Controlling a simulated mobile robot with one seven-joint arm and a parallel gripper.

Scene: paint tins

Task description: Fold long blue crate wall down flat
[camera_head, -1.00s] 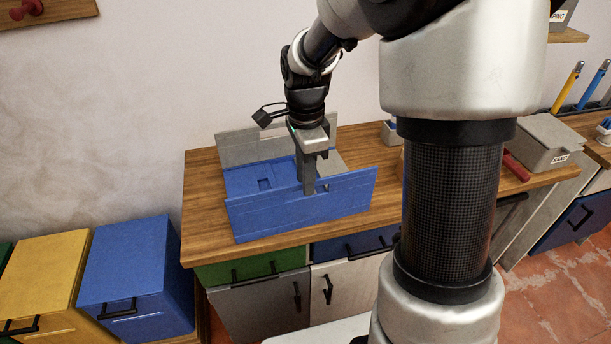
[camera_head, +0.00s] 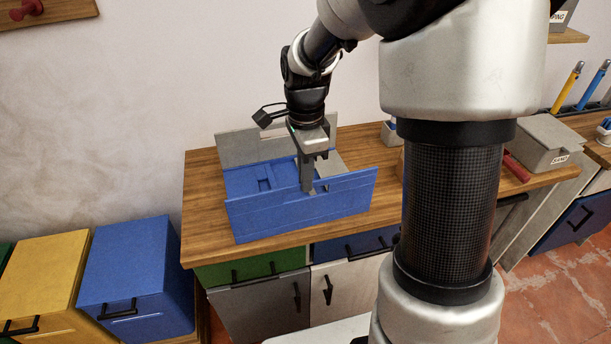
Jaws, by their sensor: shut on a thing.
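The crate stands on the wooden worktop, with its long blue near wall (camera_head: 290,207) upright and leaning slightly towards the camera. Its long grey back wall (camera_head: 240,149) is also upright. A blue panel with a slot (camera_head: 245,178) lies low inside, between these walls. My gripper (camera_head: 307,188) points straight down at the top edge of the near blue wall, right of its middle, and is shut on that wall. The fingertips are small here and partly overlap the wall, so the exact grip is hard to see.
The wooden worktop (camera_head: 203,205) is bare left of the crate. A grey lidded box (camera_head: 540,140) and a red-handled tool (camera_head: 516,167) lie at the right. Blue (camera_head: 135,265) and yellow (camera_head: 45,270) cabinets stand lower left.

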